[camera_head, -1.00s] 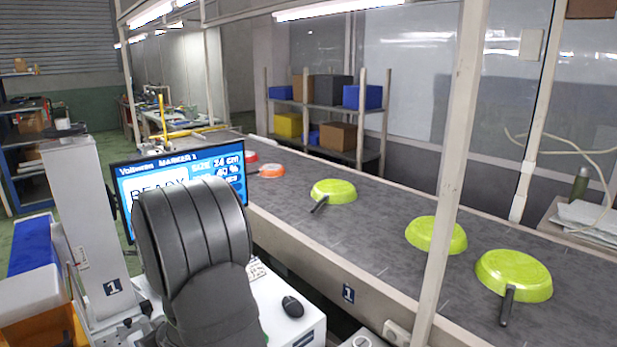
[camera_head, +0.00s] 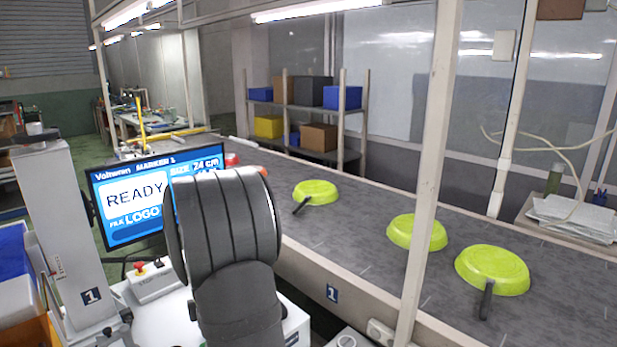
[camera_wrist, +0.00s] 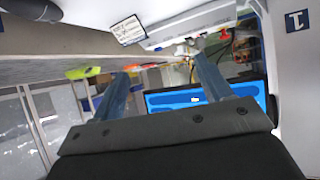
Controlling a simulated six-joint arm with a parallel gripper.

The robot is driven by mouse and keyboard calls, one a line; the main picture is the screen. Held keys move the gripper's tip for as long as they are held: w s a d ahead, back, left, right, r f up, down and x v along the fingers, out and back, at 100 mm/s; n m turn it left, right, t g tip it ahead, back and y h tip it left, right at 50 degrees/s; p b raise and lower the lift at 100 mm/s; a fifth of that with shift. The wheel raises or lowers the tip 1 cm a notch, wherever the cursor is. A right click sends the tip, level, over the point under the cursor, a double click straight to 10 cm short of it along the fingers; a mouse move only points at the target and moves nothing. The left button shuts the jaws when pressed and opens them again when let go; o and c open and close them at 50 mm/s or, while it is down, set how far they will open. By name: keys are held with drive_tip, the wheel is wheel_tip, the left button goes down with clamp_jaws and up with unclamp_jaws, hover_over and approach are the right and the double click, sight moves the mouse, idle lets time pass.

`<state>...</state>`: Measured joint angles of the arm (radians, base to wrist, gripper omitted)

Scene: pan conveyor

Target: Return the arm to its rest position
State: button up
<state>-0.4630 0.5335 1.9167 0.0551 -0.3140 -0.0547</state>
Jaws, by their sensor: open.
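My gripper (camera_wrist: 158,88) shows in the wrist view with its two fingers apart and nothing between them. It is held clear of the belt, and the wrist picture is turned over, with the monitor (camera_wrist: 215,97) behind the right finger. In the head view my dark arm link (camera_head: 225,235) stands in front of the monitor (camera_head: 125,200), which reads READY. The gripper itself does not show in the head view.
Green pans (camera_head: 316,192) (camera_head: 416,232) (camera_head: 492,270) lie upside down on the grey conveyor (camera_head: 370,245). A white upright post (camera_head: 432,150) stands at the belt's near side. A marker station column (camera_head: 62,220) is at left, and a stop button (camera_head: 139,268) is below the monitor.

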drive_tip(key=w+d+m+h, duration=0.3)
drive_tip(key=d+m, duration=0.1)
drive_tip(key=d, duration=0.7)
drive_tip(key=shift+w+d+r+t+h, duration=0.25)
drive_tip(key=shift+d+r+t+h, duration=0.05)
drive_tip(key=shift+d+t, duration=0.1)
drive_tip(key=o, duration=0.6)
drive_tip(key=shift+o, duration=0.2)
drive_tip(key=s+a, duration=0.2)
drive_tip(key=a, duration=0.3)
drive_tip(key=s+a+n+y, duration=0.1)
drive_tip(key=s+a, duration=0.2)
drive_tip(key=a, duration=0.2)
drive_tip(key=shift+s+a+r+t+y, duration=0.25)
drive_tip(key=shift+s+a+t+y, duration=0.05)
drive_tip(key=shift+t, duration=0.1)
drive_tip(key=s+a+r+n+y, duration=0.25)
drive_tip(key=s+a, duration=0.55)
drive_tip(key=s, duration=0.4)
drive_tip(key=s+a+r+n+y, duration=0.1)
drive_tip(key=s+a+n+y, duration=0.15)
drive_tip(key=s+a, duration=0.8)
drive_tip(key=s+d+r+n+y, duration=0.15)
drive_tip(key=s+y, duration=0.35)
drive_tip(key=s, duration=1.1)
drive_tip(key=x, duration=1)
drive_tip(key=shift+a+r+t, duration=0.15)
drive_tip(key=shift+r+t, duration=0.15)
drive_tip(key=shift+r, duration=0.2)
